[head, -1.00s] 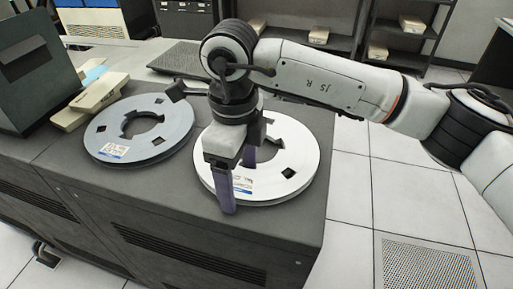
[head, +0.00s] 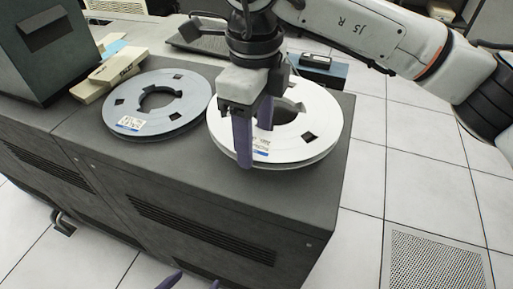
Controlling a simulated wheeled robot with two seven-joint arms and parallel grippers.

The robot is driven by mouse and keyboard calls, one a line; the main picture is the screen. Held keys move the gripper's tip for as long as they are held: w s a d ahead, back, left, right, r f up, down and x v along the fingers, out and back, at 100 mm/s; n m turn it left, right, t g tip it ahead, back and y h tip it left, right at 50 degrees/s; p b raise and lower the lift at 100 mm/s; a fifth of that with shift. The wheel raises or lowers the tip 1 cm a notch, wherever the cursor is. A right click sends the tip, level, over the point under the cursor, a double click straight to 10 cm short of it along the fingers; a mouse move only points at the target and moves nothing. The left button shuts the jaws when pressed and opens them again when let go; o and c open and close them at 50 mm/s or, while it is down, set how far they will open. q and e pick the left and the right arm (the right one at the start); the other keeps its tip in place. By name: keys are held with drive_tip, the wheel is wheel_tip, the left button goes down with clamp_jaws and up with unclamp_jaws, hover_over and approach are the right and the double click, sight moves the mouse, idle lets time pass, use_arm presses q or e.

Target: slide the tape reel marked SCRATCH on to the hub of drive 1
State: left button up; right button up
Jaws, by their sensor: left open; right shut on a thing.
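A white tape reel (head: 322,110) is at the right end of the grey cabinet top, with a small label on its near side. My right gripper (head: 254,138) is shut on this reel's near-left rim, one purple finger outside and one through the opening. The reel appears slightly raised. A greyer tape reel (head: 188,98) lies flat to its left, also labelled. Both labels are too small to read, so I cannot tell which says SCRATCH. My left gripper (head: 194,283) shows only its purple fingertips at the bottom edge, apart and empty. Drive 1 and its hub are not identifiable.
The grey cabinet (head: 290,205) has a clear front strip. Cream boxes (head: 108,75) and a dark terminal (head: 40,45) stand at left. A dark tray (head: 200,37) and a dark box (head: 318,70) are behind the reels. Open tiled floor lies right.

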wheel_tip(320, 180, up, 5)
drive_tip(key=shift+r, duration=0.2)
wheel_tip(320, 180, up, 5)
drive_tip(key=p, duration=0.3)
idle(0.5)
